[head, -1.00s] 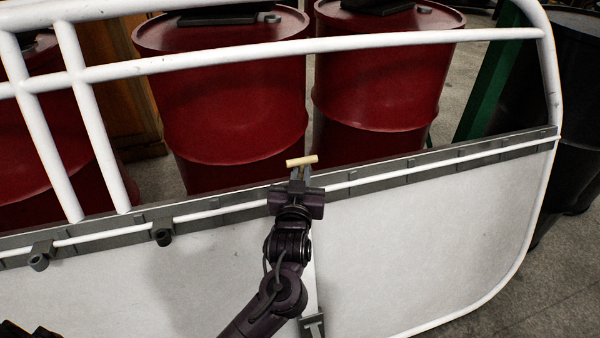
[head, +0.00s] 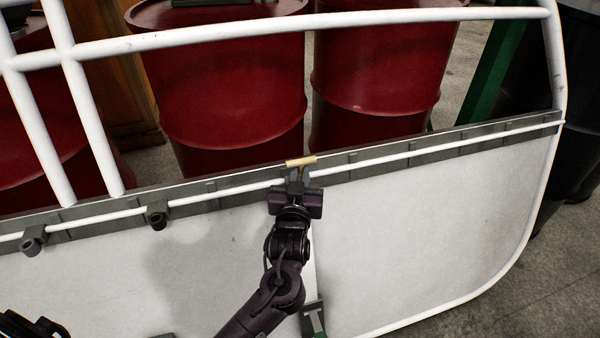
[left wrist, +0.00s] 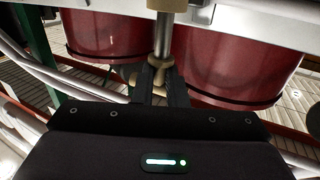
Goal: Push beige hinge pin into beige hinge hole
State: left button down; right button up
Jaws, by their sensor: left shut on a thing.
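My left gripper (head: 298,180) is shut on the beige hinge pin (head: 301,161), in front of the grey rail on the white panel. The pin's beige crossbar shows above the fingertips in the head view. In the left wrist view the fingers (left wrist: 160,88) grip its beige handle, and its metal shaft (left wrist: 162,38) runs from them toward the top edge. There the shaft meets a beige cylindrical piece (left wrist: 167,5), which looks like the beige hinge hole. I cannot tell how deep the shaft sits. In the head view the hole is hidden behind my gripper.
A white panel (head: 430,220) fills the front, with a grey rail (head: 400,152) along its top. Dark hinge knuckles (head: 157,214) stand on the rail at left. White tubing (head: 400,18) crosses above. Red drums (head: 230,90) stand behind.

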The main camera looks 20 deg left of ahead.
pick_arm(q)
jog(key=shift+f+b, duration=0.9)
jog(key=shift+f, duration=0.6)
jog(key=shift+a+f, duration=0.15)
jog(key=shift+f, duration=0.1)
jog(key=shift+s+a+f+b, duration=0.1)
jog(key=shift+a+f+b, duration=0.1)
jog(key=shift+f+b, duration=0.3)
jog(key=shift+s+a+f+b, duration=0.1)
jog(key=shift+a+f+b, duration=0.15)
jog(key=shift+f, duration=0.35)
jog(key=shift+d+r+p, duration=0.15)
jog(key=shift+r+p, duration=0.05)
jog(key=shift+p, duration=0.3)
dwell(0.4)
jog(key=shift+y, duration=0.3)
jog(key=shift+w+d+r+p, duration=0.1)
jog(key=shift+d+r+p, duration=0.05)
jog(key=shift+d+p, duration=0.25)
jog(key=shift+w+d+r+p, duration=0.1)
jog(key=shift+d+r+p, duration=0.1)
jog(key=shift+p, duration=0.2)
